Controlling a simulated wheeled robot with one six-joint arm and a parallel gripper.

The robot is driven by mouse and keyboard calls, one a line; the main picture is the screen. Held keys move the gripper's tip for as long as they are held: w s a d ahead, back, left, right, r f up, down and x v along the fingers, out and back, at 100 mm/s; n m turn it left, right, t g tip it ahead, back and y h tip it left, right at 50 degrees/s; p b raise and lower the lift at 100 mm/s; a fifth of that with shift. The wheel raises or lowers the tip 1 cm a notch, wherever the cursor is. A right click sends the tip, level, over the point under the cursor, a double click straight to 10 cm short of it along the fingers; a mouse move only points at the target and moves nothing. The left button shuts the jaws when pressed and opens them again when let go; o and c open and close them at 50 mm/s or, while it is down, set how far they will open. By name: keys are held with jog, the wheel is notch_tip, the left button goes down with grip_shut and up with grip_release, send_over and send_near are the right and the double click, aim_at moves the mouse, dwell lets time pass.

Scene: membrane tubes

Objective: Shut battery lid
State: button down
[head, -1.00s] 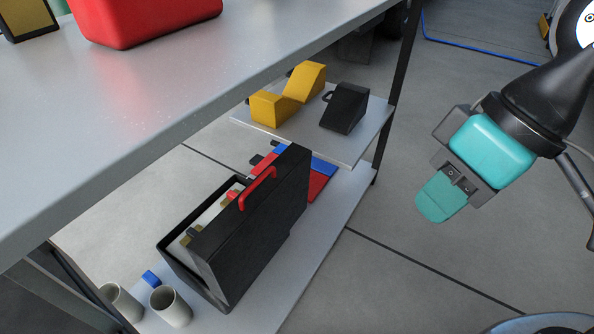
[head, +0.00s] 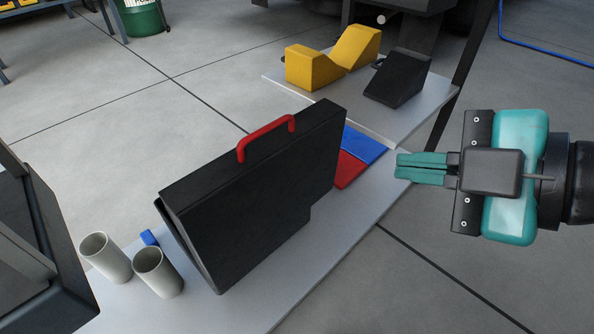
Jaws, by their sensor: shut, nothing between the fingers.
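The black battery case stands on the lower grey shelf. Its black lid (head: 255,195) stands up steeply, with its broad outer face toward me and a red handle (head: 267,138) at its top edge. A dark edge of the case shows behind the lid at the left; the inside is hidden by the lid. My gripper (head: 398,166) is to the right of the lid, apart from it, pointing left. Its teal fingers are together and hold nothing.
Two pale cups (head: 158,272) and a small blue block (head: 149,238) stand left of the case. Red and blue flat pieces (head: 362,146) lie behind its right end. Yellow wedges (head: 313,68) and a black wedge (head: 398,78) sit on a raised shelf behind. Open floor lies to the right.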

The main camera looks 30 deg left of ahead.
jog(key=a+f+n+t+y+b, duration=0.1)
jog(key=a+f+n+y+b, duration=0.2)
jog(key=a+f+n+b, duration=0.15)
jog(key=n+t+p, duration=0.1)
jog(key=n+p, duration=0.1)
jog(key=p, duration=0.8)
send_near(270, 130)
jog(key=x, duration=0.7)
jog(key=shift+w+a+f, duration=0.1)
jog(key=shift+a, duration=0.2)
jog(key=shift+a+p, duration=0.1)
jog(key=shift+p, duration=0.2)
